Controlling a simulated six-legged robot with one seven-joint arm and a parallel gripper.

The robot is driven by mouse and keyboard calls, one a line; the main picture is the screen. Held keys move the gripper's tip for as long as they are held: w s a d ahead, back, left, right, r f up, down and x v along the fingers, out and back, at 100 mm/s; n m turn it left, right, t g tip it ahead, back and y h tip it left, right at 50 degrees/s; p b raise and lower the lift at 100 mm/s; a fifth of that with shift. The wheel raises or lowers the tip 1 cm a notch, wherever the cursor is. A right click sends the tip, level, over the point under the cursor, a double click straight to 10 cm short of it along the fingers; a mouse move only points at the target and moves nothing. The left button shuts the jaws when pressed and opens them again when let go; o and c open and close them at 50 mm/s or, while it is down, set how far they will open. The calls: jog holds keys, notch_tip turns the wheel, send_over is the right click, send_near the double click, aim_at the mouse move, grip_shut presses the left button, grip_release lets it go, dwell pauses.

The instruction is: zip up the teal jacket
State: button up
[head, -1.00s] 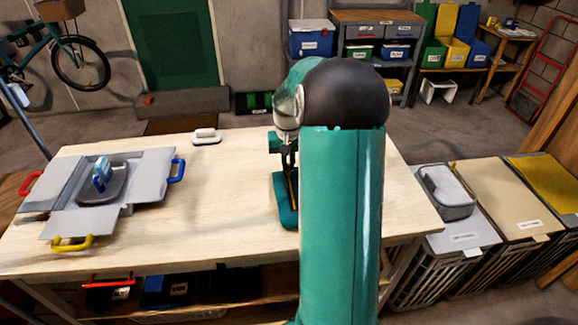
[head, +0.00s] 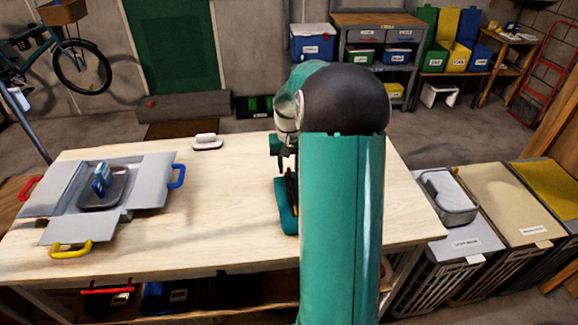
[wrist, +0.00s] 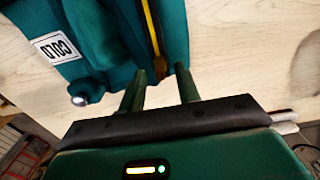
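The teal jacket (head: 285,212) lies on the wooden table, mostly hidden behind my arm in the head view. In the wrist view the jacket (wrist: 100,40) fills the upper left, with a white label reading COLD upside down, a yellow zip line (wrist: 151,28) and a round silver piece at its lower edge. A small dark zip pull (wrist: 160,68) sits at the near end of the yellow line. My gripper (wrist: 160,80) is open, its two green fingers apart on either side of the pull. I cannot tell whether either finger touches it.
A white brush-like object (head: 207,142) lies near the back edge. Hampers (head: 470,245) stand at the right. The table's middle is clear.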

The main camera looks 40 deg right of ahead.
aim_at(289, 168)
notch_tip(289, 168, up, 13)
dwell(0.3)
